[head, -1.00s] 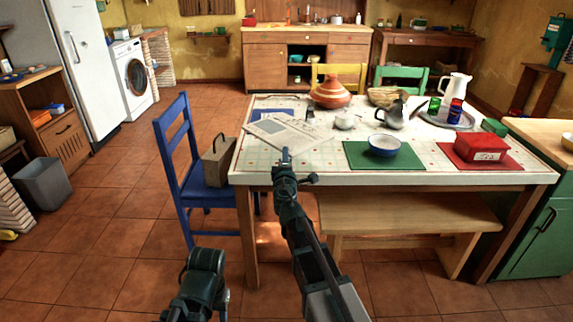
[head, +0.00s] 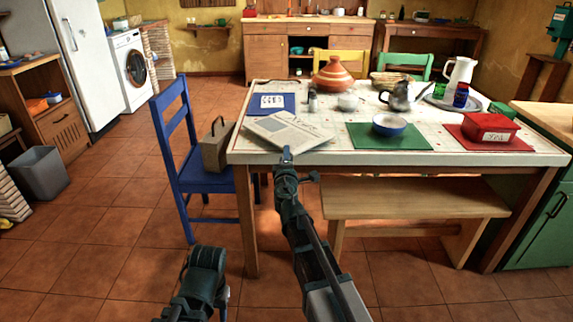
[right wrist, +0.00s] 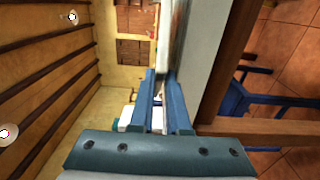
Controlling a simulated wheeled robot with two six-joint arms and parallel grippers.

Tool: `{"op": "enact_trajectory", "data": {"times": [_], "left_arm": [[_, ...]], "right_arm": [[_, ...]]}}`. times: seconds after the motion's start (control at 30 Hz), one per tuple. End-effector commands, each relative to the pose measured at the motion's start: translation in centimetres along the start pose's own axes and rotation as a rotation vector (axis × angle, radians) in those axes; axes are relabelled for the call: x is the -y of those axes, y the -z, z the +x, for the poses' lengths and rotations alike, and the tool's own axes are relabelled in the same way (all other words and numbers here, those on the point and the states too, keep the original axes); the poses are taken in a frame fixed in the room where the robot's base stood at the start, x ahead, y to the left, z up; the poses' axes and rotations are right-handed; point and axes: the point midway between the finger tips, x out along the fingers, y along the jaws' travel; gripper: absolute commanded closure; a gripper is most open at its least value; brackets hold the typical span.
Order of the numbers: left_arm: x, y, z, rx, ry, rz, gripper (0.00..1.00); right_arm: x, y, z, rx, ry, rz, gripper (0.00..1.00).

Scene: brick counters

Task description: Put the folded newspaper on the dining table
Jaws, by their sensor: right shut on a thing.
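My right gripper (head: 287,152) is shut on the near edge of the folded newspaper (head: 288,131), at the front left of the dining table (head: 345,146). The newspaper is pale grey with print and a photo, lies roughly flat and is over the tabletop. In the right wrist view, the gripper fingers (right wrist: 161,100) pinch the pale newspaper (right wrist: 173,38) beside the tabletop (right wrist: 212,55). I cannot tell for sure whether the newspaper touches the table. My left arm shows at the bottom of the head view, but its gripper is not visible.
A blue mat (head: 261,103) lies behind the newspaper, with a shaker (head: 313,101) and small white bowl (head: 347,102) nearby. A green mat (head: 375,140) with a bowl is to the right. A bench (head: 415,199) and blue chair (head: 204,180) stand by the table.

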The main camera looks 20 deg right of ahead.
Motion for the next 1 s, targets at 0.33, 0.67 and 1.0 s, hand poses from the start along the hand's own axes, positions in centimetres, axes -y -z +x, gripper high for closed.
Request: {"op": "enact_trajectory", "data": {"times": [0.33,0.67,1.0], "left_arm": [[-0.16,0.12,1.76,-0.001,0.001,0.002,0.50],[-0.20,0.14,2.03,-0.001,0.001,0.003,0.50],[-0.20,0.14,2.00,-0.001,0.001,0.002,0.50]], "right_arm": [[1.77,0.00,-0.01,0.000,0.000,0.000,1.00],[2.05,0.00,-0.01,0.000,0.000,0.000,0.64],[2.01,0.01,-0.01,0.000,0.000,0.000,0.56]]}}
